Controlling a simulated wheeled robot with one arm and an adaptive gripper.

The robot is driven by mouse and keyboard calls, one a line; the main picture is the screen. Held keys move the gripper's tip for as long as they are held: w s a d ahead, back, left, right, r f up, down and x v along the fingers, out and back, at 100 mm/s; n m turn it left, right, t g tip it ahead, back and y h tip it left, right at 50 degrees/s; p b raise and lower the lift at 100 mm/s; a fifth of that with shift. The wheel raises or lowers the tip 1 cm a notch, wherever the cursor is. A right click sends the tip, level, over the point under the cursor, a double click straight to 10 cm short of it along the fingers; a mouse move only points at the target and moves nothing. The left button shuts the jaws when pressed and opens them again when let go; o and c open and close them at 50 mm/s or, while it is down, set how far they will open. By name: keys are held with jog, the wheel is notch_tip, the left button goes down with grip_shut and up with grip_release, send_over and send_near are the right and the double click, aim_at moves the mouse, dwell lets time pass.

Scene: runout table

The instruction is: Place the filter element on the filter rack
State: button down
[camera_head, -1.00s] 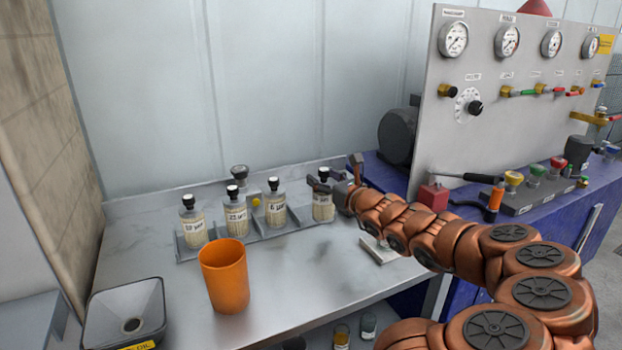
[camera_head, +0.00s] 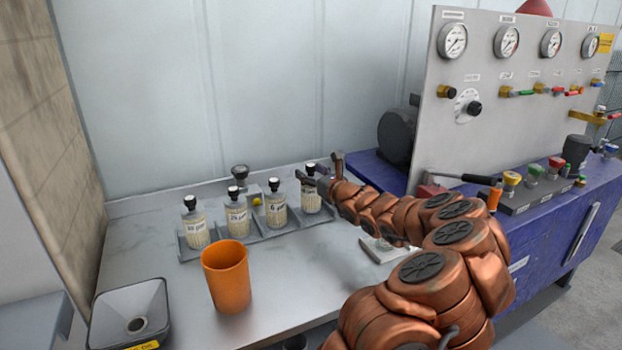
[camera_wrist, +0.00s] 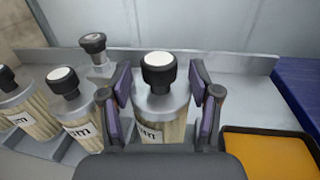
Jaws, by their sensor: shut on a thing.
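My gripper (camera_head: 322,174) is shut on a filter element (camera_head: 311,202), a pale pleated cylinder with a grey top, black knob and white cap. In the wrist view, the fingers (camera_wrist: 158,92) stand on both sides of this filter element (camera_wrist: 162,104), which looks upright. The filter rack (camera_head: 262,238) is a low grey holder with several similar labelled filter elements (camera_head: 237,216) in a row. The held element is at the rack's right end; its base is partly hidden, and I cannot tell whether it is seated.
An orange cup (camera_head: 226,278) stands in front of the rack. A grey basin (camera_head: 126,314) is at the front left. A dark-knobbed fitting (camera_head: 240,173) stands behind the rack. An orange tray (camera_wrist: 272,152) lies right of the gripper. A gauge panel (camera_head: 520,110) rises at right.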

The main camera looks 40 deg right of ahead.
jog(key=shift+f, duration=1.05)
jog(key=shift+c, duration=1.2)
grip_release()
jog(key=shift+s, duration=0.2)
jog(key=s+a+b, duration=0.1)
jog(key=s+a, duration=0.1)
jog(key=s, duration=0.9)
jog(key=shift+s, duration=0.25)
